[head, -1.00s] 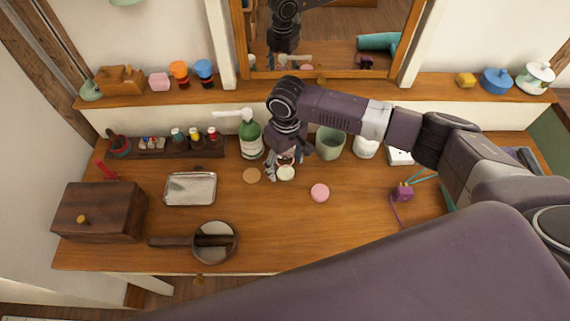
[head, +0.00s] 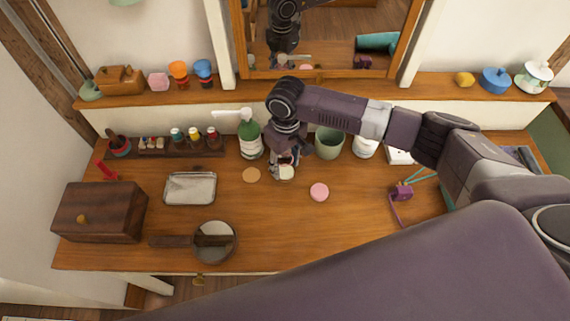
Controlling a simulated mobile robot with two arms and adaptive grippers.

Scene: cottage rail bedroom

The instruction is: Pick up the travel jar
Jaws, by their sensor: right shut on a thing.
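The travel jar (head: 286,173) is a small jar with a pale cream top, at the middle back of the wooden dresser top. My right gripper (head: 284,166) points down over it and is shut on it, with fingers at its sides. The fingers and wrist hide much of the jar. I cannot tell whether it touches the wood. My left gripper is not in view.
A green pump bottle (head: 250,140) stands close left of the gripper, and a green cup (head: 328,143) close right. A tan disc (head: 251,175) and a pink disc (head: 319,192) lie nearby.

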